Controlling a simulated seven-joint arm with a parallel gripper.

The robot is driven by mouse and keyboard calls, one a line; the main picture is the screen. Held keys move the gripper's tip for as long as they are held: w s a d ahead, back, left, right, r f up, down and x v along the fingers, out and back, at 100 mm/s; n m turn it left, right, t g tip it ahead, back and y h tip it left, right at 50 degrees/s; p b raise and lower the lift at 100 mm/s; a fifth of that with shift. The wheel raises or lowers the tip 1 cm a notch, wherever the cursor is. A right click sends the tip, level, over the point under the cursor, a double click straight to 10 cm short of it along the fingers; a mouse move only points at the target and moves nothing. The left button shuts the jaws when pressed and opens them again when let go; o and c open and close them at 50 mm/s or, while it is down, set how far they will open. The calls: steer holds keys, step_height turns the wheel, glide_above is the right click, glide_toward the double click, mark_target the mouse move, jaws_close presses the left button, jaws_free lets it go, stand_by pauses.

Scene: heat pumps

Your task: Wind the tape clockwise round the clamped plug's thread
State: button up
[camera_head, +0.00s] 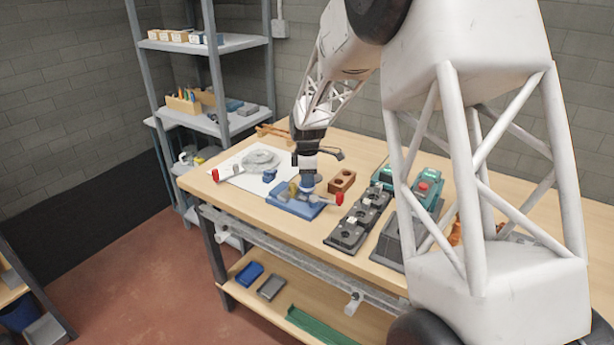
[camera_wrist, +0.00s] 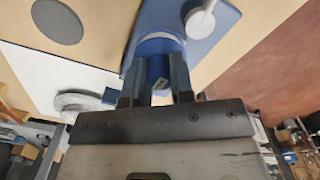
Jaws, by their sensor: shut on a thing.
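My gripper (camera_head: 307,176) points down over the blue clamp base (camera_head: 287,207) near the front of the workbench. In the wrist view its two dark fingers (camera_wrist: 157,82) are shut on a round blue piece, seemingly the tape roll (camera_wrist: 160,46). The roll also shows as a small blue shape under my gripper in the head view (camera_head: 307,185). The blue base fills the upper middle of the wrist view (camera_wrist: 218,14), with a grey rod and knob on it. A small brass-coloured piece, perhaps the plug (camera_head: 293,188), shows beside the roll. The thread and any wound tape are hidden.
A white sheet (camera_head: 232,166) with a grey coiled hose (camera_head: 261,160) lies left. A brown block with holes (camera_head: 342,181) and black trays (camera_head: 352,226) stand right. A shelf rack (camera_head: 236,122) stands behind.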

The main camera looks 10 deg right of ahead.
steer(key=shift+s+a, duration=0.1)
steer(key=shift+s, duration=0.25)
steer(key=shift+s+a, duration=0.5)
steer(key=shift+s, duration=0.25)
steer(key=shift+a, duration=0.1)
steer(key=shift+s+a, duration=0.55)
steer(key=shift+a, duration=0.1)
steer(key=shift+a, duration=0.15)
steer(key=shift+s+a, duration=0.15)
steer(key=shift+a, duration=0.6)
steer(key=shift+a, duration=0.15)
